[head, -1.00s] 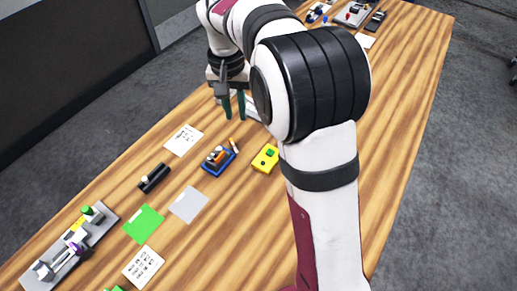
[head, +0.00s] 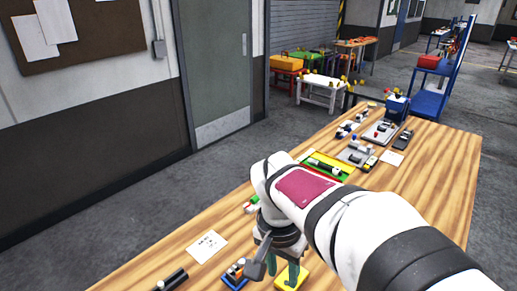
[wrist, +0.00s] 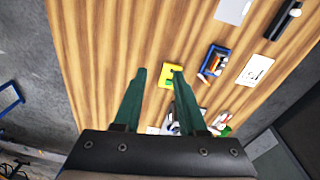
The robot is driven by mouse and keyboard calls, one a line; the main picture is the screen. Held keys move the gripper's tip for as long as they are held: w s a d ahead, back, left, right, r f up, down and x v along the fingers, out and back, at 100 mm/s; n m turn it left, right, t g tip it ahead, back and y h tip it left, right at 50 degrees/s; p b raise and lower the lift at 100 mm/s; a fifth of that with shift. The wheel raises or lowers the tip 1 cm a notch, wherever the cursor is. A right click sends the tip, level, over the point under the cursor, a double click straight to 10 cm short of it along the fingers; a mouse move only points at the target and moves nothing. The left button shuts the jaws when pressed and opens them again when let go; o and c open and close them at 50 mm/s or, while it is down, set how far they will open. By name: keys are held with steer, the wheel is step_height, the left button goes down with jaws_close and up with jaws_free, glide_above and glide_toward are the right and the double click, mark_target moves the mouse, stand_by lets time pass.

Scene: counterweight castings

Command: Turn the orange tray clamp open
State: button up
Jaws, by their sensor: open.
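A small blue tray (head: 235,278) holds orange and dark parts at the bottom of the head view. In the wrist view the blue tray (wrist: 214,62) is upper right of the fingers, with an orange-red piece (wrist: 208,72) and pale parts in it. I cannot tell which part is the orange clamp or how it is turned. My gripper (head: 282,270) is open and empty, its green fingers pointing down to the right of the blue tray. The wrist view shows the open fingers (wrist: 159,72) with a yellow block (wrist: 166,83) below, near the right fingertip.
A white note card (head: 207,246) and a black cylinder (head: 173,279) lie on the wooden bench left of my gripper. Farther along are a green-yellow tray (head: 344,177) and grey fixtures (head: 380,133). The bench's right side (head: 440,165) is bare.

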steer(key=o, duration=0.5)
steer(key=w+m, duration=0.1)
steer(key=w, duration=0.2)
steer(key=w+a+f+m, duration=0.1)
steer(key=w, duration=0.3)
steer(key=w+a+f+m, duration=0.1)
steer(key=w+m, duration=0.1)
steer(key=w, duration=0.2)
steer(key=shift+c, duration=0.2)
steer(key=o, duration=0.4)
steer(key=w+a+f+m+y, duration=0.1)
steer(key=w+f+m, duration=0.2)
steer(key=w, duration=0.4)
steer(key=shift+w+f+m, duration=0.3)
steer(key=shift+w+f, duration=0.1)
steer(key=shift+f, duration=0.4)
step_height(320, 180, down, 14)
steer(key=shift+a+f, duration=0.1)
steer(key=shift+f, duration=0.65)
